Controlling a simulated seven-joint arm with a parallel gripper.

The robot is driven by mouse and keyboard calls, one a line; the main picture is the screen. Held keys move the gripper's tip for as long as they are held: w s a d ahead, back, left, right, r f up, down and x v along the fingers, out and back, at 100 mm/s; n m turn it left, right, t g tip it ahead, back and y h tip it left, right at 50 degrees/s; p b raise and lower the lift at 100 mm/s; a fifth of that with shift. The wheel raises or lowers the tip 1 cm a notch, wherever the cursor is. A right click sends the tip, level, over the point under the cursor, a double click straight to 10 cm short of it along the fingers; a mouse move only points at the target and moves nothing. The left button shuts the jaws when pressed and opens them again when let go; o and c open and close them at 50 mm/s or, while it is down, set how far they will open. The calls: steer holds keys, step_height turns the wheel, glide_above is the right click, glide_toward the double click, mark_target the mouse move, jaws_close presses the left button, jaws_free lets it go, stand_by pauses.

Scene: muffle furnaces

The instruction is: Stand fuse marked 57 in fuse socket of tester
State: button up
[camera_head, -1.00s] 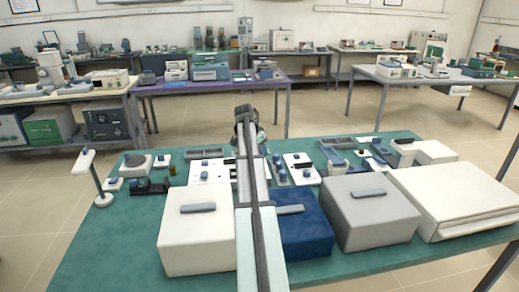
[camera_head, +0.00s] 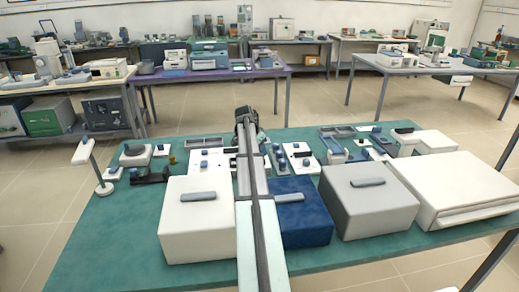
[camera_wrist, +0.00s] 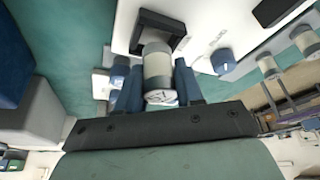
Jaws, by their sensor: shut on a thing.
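The fuse's far end overlaps a black square-framed socket (camera_wrist: 147,20) on the white tester panel (camera_wrist: 207,22). I cannot tell whether that end is inside the frame or just in front of it. In the head view my own arm hides the fuse and most of the panel.
A blue knob (camera_wrist: 222,62) and a black block (camera_wrist: 277,8) are on the panel near the socket. Other pale cylinders (camera_wrist: 268,66) stand to the right. In the head view white (camera_head: 198,235), blue (camera_head: 305,225) and grey (camera_head: 370,215) boxes line the table's near side.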

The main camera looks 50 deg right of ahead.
steer(key=shift+f, duration=0.85)
steer(key=o, duration=1.1)
steer(key=shift+o, duration=0.3)
steer(key=o, duration=0.3)
steer(key=shift+s, duration=0.1)
steer(key=shift+r, duration=0.15)
steer(key=shift+r, duration=3.9)
